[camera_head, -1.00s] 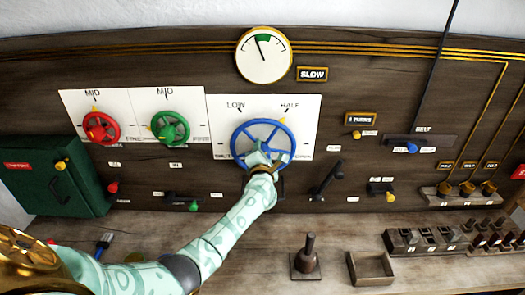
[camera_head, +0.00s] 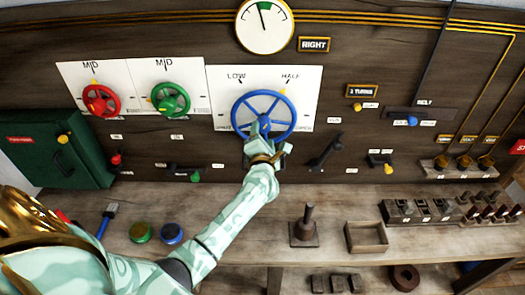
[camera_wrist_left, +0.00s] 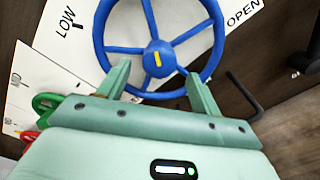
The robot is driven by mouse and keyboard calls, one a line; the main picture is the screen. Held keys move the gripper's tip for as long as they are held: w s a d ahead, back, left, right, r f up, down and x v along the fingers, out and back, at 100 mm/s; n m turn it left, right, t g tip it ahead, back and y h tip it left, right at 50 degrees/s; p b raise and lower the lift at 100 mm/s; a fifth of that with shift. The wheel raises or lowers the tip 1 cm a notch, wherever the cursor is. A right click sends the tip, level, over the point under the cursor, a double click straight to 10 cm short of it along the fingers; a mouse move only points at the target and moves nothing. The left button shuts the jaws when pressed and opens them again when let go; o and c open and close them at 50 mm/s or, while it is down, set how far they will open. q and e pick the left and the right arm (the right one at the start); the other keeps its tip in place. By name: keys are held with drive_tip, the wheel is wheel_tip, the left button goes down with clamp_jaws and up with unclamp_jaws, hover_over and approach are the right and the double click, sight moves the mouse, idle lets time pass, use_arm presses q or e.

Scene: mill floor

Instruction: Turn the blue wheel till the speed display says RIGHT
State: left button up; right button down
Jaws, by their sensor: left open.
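The blue wheel (camera_head: 264,113) is mounted on a white plate marked LOW and HALF. A yellow mark sits at its upper right rim, near HALF. The speed display (camera_head: 314,44) above it says RIGHT. The round dial (camera_head: 264,27) has its needle at the green sector. My left gripper (camera_head: 258,134) is at the lower part of the wheel. In the left wrist view the open fingers (camera_wrist_left: 156,76) are spread over the wheel's lower half, with the hub (camera_wrist_left: 154,58) between and beyond them. I cannot tell whether they touch it. My right gripper is out of view.
A red wheel (camera_head: 101,101) and a green wheel (camera_head: 171,99) are to the left. A black lever (camera_head: 325,152) stands close right of my gripper. The bench below holds an upright plunger (camera_head: 304,228), an open box (camera_head: 366,237) and green and blue buttons.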

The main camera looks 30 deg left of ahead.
use_arm(q)
drive_tip(key=v, duration=0.9)
drive_tip(key=shift+s, duration=0.1)
